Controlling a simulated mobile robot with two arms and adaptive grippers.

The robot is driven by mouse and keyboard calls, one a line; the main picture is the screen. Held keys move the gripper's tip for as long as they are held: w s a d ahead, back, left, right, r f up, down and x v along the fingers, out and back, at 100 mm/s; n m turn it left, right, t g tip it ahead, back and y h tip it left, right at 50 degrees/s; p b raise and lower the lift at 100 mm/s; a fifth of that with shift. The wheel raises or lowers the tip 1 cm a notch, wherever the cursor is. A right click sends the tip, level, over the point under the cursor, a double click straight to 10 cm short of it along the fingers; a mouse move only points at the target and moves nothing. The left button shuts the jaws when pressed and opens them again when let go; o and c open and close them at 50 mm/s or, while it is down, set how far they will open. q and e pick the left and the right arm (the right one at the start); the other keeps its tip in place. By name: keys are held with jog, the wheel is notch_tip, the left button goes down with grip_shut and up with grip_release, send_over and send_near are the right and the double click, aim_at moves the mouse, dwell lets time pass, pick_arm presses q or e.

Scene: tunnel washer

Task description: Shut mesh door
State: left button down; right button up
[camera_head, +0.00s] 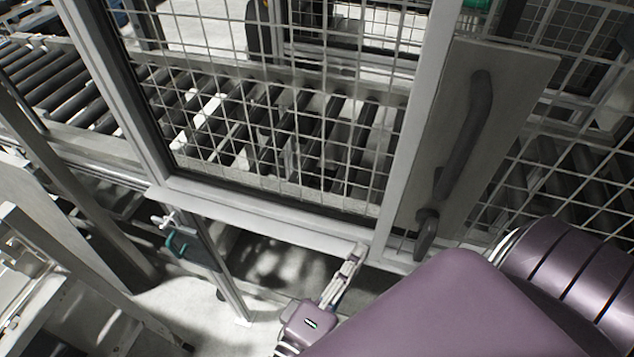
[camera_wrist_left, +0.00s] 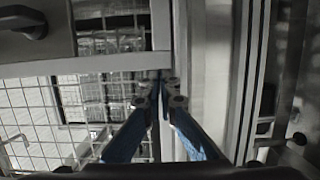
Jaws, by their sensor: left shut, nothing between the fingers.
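The mesh door (camera_head: 290,135) is a wire panel in a pale metal frame and fills the upper middle of the head view. A grey plate with a dark handle (camera_head: 468,135) stands along its right side. I cannot tell how far the door is from closed. My left gripper (camera_head: 356,259) is shut and empty at the lower right corner of the frame. In the left wrist view its fingertips (camera_wrist_left: 160,88) come together near a pale frame corner (camera_wrist_left: 150,61). Contact is not clear. Mesh and a dark handle (camera_wrist_left: 25,20) show left of it. My right gripper is not in view.
A roller conveyor (camera_head: 270,120) lies behind the mesh and continues at the left (camera_head: 50,80). More mesh fencing (camera_head: 575,90) stands to the right. A slanted metal post (camera_head: 65,190) stands at the left. Some bare floor (camera_head: 200,310) shows below the frame.

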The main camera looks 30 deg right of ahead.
aim_at(392, 262)
pick_arm(q)
jog(key=s+d, duration=0.1)
jog(key=s, duration=0.1)
jog(key=s+d, duration=0.2)
jog(key=shift+p, duration=0.4)
jog(key=shift+s+d, duration=0.2)
jog(key=shift+s, duration=0.05)
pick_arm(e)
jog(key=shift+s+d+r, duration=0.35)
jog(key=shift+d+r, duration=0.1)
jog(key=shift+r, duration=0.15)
pick_arm(q)
jog(key=shift+f, duration=0.1)
